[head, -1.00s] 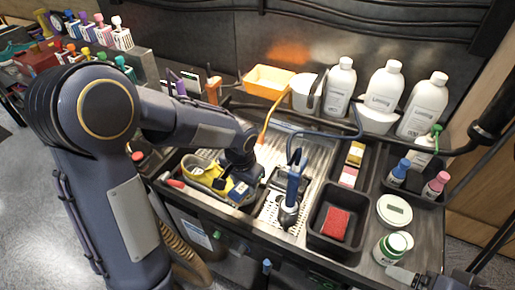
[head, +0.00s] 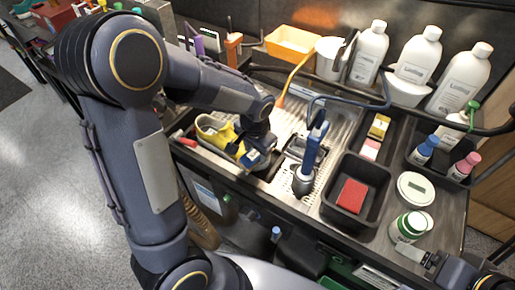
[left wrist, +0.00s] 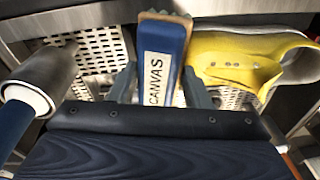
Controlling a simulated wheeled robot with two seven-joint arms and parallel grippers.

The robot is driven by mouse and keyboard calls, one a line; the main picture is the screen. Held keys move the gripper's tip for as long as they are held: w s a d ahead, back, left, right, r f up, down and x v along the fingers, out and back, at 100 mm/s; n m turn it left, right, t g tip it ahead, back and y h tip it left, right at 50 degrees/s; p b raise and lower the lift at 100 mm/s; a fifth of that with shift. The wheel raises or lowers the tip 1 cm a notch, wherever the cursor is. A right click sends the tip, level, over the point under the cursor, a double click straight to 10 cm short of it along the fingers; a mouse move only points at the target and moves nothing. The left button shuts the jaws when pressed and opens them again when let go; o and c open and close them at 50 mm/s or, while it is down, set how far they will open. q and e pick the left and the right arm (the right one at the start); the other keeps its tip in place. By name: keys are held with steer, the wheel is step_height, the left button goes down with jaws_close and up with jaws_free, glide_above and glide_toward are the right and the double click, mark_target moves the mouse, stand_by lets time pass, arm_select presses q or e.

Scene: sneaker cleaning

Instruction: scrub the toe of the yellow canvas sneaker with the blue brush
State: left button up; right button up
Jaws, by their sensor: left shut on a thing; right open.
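The yellow canvas sneaker (head: 211,131) lies in a tray at the left of the bench. It also shows at the upper right of the left wrist view (left wrist: 245,52). My left gripper (head: 258,150) is shut on the blue brush (left wrist: 160,58), whose label reads CANVAS. The brush is beside the sneaker, close to its yellow upper; whether they touch I cannot tell. Its bristle end points away from the wrist camera. My right gripper (head: 430,260) is open and empty at the lower right, near the bench's front edge.
A blue-handled tool (head: 314,146) stands upright in a metal cup right of the sneaker. A black bin holds a red pad (head: 352,196). White bottles (head: 368,55) and a yellow tray (head: 293,43) line the back. A green-labelled jar (head: 408,227) stands near the right gripper.

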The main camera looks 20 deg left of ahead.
arm_select(q)
steer(key=shift+a+f+b, duration=0.2)
steer(key=shift+f+b, duration=0.45)
steer(key=shift+f, duration=0.1)
stand_by(0.6)
